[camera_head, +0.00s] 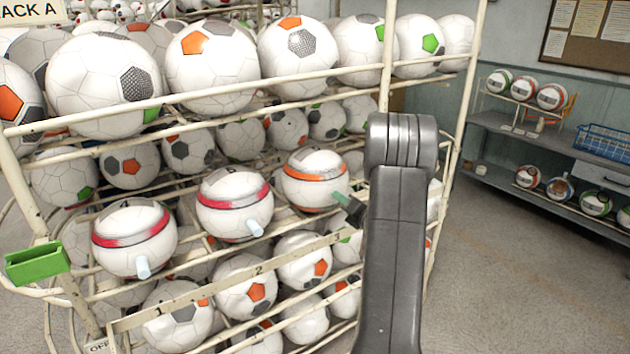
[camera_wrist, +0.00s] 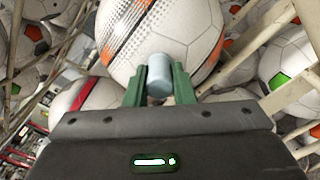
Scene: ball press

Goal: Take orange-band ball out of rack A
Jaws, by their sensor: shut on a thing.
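The orange-band ball (camera_head: 313,181) is white with an orange stripe and sits on the middle shelf of rack A (camera_head: 160,100), at the right of a row of banded balls. A pale peg sticks out from its front. My gripper (camera_head: 350,205) is at that peg, its dark green fingers shut on it. In the wrist view my gripper (camera_wrist: 159,88) has one finger on each side of the pale peg (camera_wrist: 160,73), and the ball (camera_wrist: 165,35) is just beyond. Two red-band balls (camera_head: 234,203) (camera_head: 134,238) with similar pegs stand to its left.
A numbered rail (camera_head: 255,271) runs below the row of banded balls. A rack upright (camera_head: 388,60) stands near my arm. A green tray (camera_head: 37,263) is at the left. Shelves with balls (camera_head: 540,165) stand against the right wall; the floor between is clear.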

